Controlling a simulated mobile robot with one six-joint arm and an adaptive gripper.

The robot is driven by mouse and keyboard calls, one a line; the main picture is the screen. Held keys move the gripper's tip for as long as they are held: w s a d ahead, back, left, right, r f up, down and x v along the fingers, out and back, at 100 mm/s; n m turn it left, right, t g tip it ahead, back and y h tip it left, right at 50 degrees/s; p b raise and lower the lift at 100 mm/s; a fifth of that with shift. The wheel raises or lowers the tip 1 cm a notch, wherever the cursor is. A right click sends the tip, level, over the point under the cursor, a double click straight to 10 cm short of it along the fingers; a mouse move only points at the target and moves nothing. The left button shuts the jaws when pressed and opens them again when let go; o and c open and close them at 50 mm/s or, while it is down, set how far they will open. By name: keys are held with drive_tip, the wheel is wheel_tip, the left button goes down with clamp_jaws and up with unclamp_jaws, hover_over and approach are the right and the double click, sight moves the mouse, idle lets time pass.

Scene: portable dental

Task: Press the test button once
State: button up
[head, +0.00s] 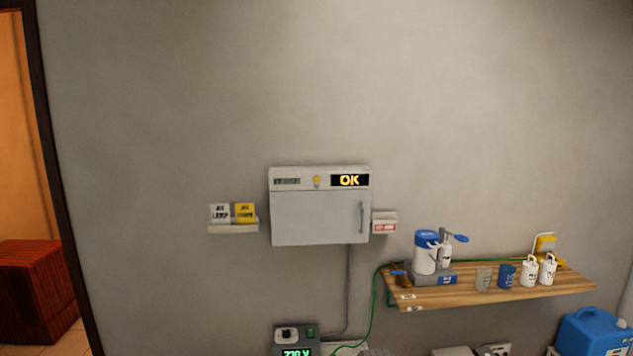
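In the head view a light grey wall cabinet (315,217) has a closed door with a vertical handle (362,217) on its right. Its top strip carries a label, a small round yellow spot (317,181) and a dark display (350,181) reading "OK" in yellow. I cannot tell whether the yellow spot is a button or a lamp. Below, a dark grey box (297,345) shows a green "230 V" display, a dark knob (287,334) and a small green button or switch (310,333). No readable label marks any of these as the test button. My gripper is not in view.
A small ledge (233,227) left of the cabinet holds a white and a yellow card. A wooden shelf (490,290) on the right carries a blue-white device (425,252), cups and tagged white items. A blue canister (592,333) stands lower right. A doorway is at left.

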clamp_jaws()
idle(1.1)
